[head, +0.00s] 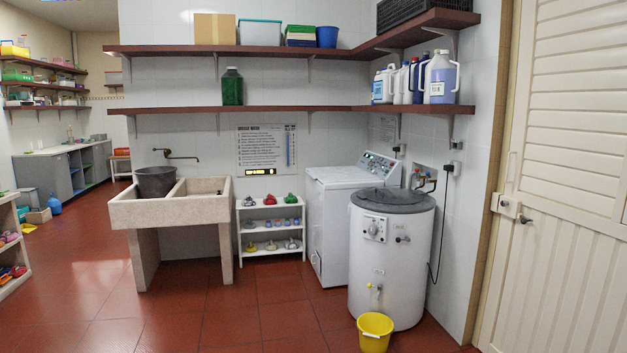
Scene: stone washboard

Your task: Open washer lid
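A white top-loading washer (326,225) stands against the back wall, right of the middle in the head view. Its flat white lid (340,176) lies shut on top. A sloped control panel (379,167) with dials rises along the washer's right side. A round white machine (392,270) with a dark grey round lid (392,200) stands in front and to the right, hiding part of the washer's front. That dark lid also looks shut. Neither of my grippers is in view.
A stone washboard sink (184,211) holding a dark bucket stands left. A white shelf (270,228) stands between sink and washer. A yellow bucket (374,335) sits before the round machine. Wall shelves (270,108) hang above. The red floor (220,310) in front is clear.

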